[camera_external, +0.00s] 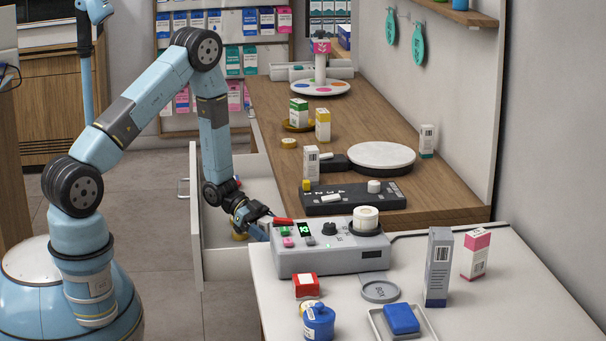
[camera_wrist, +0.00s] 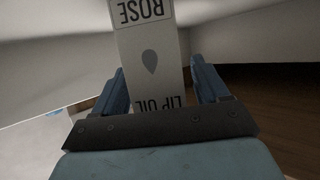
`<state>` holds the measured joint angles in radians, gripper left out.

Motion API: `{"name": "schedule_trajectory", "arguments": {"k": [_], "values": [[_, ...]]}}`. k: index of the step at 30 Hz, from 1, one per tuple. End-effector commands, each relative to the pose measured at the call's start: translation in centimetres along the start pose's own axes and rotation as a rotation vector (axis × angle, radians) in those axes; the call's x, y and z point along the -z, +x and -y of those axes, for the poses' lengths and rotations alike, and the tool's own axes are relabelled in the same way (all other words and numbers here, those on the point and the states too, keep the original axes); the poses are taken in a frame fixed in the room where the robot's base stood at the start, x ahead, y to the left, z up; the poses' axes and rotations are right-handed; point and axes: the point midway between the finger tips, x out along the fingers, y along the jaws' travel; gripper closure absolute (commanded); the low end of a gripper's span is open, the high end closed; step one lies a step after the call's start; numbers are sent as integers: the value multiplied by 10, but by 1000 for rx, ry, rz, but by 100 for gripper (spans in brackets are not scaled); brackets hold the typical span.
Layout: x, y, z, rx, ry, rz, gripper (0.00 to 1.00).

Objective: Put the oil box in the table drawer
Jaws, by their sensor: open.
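The oil box (camera_wrist: 150,55) is white with a grey drop mark and the words LIP OIL and ROSE upside down. In the wrist view it is between the two blue fingers of my gripper (camera_wrist: 158,80), which are open on either side of it. The table drawer (camera_external: 215,240) is pulled out from the left side of the wooden counter. In the external view my gripper (camera_external: 255,222) is low over the drawer, close to the grey device. I cannot make out the oil box in the external view. Pale walls surround it in the wrist view.
The grey device (camera_external: 335,258) with knobs stands right beside my gripper on the white table (camera_external: 540,305). A black panel (camera_external: 352,197), a round white plate (camera_external: 381,156) and small boxes stand on the wooden counter (camera_external: 440,203). The floor left of the drawer is clear.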

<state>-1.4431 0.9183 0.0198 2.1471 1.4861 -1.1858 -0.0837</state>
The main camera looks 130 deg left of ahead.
Motion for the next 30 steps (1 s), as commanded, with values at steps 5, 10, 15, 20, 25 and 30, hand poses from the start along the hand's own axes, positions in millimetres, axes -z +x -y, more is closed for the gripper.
{"name": "schedule_trajectory", "arguments": {"k": [5,10,15,20,25,30], "values": [[1,0,0,0,0,0,26],[1,-11,0,2,-1,0,26],[2,-30,0,2,0,1,26],[2,-41,0,0,-1,0,26],[1,-41,0,-1,-1,0,26],[6,-44,0,5,8,0,26]]}}
